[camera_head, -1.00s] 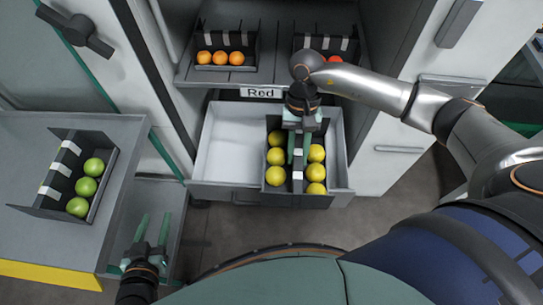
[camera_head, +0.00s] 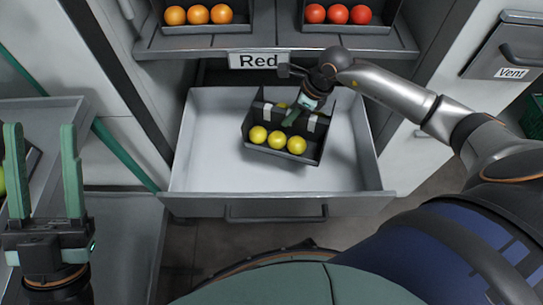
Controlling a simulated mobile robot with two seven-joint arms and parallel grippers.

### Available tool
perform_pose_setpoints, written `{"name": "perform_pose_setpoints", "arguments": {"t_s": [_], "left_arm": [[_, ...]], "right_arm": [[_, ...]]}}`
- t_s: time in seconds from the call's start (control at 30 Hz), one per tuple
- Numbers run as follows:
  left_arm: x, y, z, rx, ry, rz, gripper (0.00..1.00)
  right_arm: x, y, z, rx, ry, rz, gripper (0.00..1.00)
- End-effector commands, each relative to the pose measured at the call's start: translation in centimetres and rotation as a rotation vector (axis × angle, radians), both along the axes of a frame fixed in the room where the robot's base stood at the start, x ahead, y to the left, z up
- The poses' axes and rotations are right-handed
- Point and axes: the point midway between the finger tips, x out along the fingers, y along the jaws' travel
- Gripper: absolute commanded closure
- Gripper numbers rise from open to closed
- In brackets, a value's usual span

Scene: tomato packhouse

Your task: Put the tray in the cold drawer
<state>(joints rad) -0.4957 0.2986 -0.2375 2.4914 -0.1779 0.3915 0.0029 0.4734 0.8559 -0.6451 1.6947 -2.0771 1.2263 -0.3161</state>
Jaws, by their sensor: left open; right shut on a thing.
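A dark tray (camera_head: 308,159) holds a front row of yellow tomatoes (camera_head: 276,141), with a little yellow showing behind its raised middle divider. It is over or in the open white drawer (camera_head: 210,160), right of the drawer's middle and turned at an angle to its walls. I cannot tell whether it touches the floor. My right gripper (camera_head: 293,116) is shut on the tray's divider from above; its fingers partly hide the divider. My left gripper (camera_head: 43,160) is open and empty at the left, pointing up in the picture, away from the tray.
A "Red" label (camera_head: 258,61) hangs on the shelf edge (camera_head: 180,43) above the drawer. Trays of orange tomatoes (camera_head: 198,15) and red tomatoes (camera_head: 338,14) stand on that shelf. A "Vent" panel (camera_head: 512,50) is at right. The drawer's left half is free.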

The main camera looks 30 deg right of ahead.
Motion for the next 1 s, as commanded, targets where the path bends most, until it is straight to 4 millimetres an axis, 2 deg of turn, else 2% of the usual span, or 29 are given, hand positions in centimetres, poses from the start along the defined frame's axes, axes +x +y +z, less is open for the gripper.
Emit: {"name": "perform_pose_setpoints", "arguments": {"t_s": [0.17, 0.23, 0.5, 0.63, 0.73, 0.87, 1.0], "left_arm": [[-0.9, -0.1, -0.2, -0.005, -0.048, -0.014, 0.50], [-0.9, -0.2, -0.6, -0.007, -0.046, -0.020, 0.50], [-0.8, -0.5, -3.7, -0.001, -0.029, -0.025, 0.50], [-0.7, -0.6, -5.0, 0.008, -0.025, -0.021, 0.50], [-0.7, -0.7, -5.6, 0.015, -0.022, -0.018, 0.50], [-0.6, -0.8, -5.8, 0.020, -0.021, -0.015, 0.50], [-0.6, -0.8, -6.8, 0.026, -0.021, -0.013, 0.50]], "right_arm": [[0.5, -0.4, -1.6, 0.003, -0.002, -0.074, 1.00], [0.4, -0.4, -2.9, 0.003, 0.002, -0.080, 1.00], [0.4, -0.4, -9.9, 0.002, 0.002, -0.079, 1.00], [0.4, -0.4, -12.7, 0.004, 0.001, -0.078, 1.00], [0.5, -0.4, -13.9, 0.003, -0.001, -0.076, 1.00], [0.6, -0.4, -14.5, 0.002, -0.002, -0.077, 1.00], [1.9, 0.9, -14.6, 0.007, -0.006, -0.074, 1.00]]}}
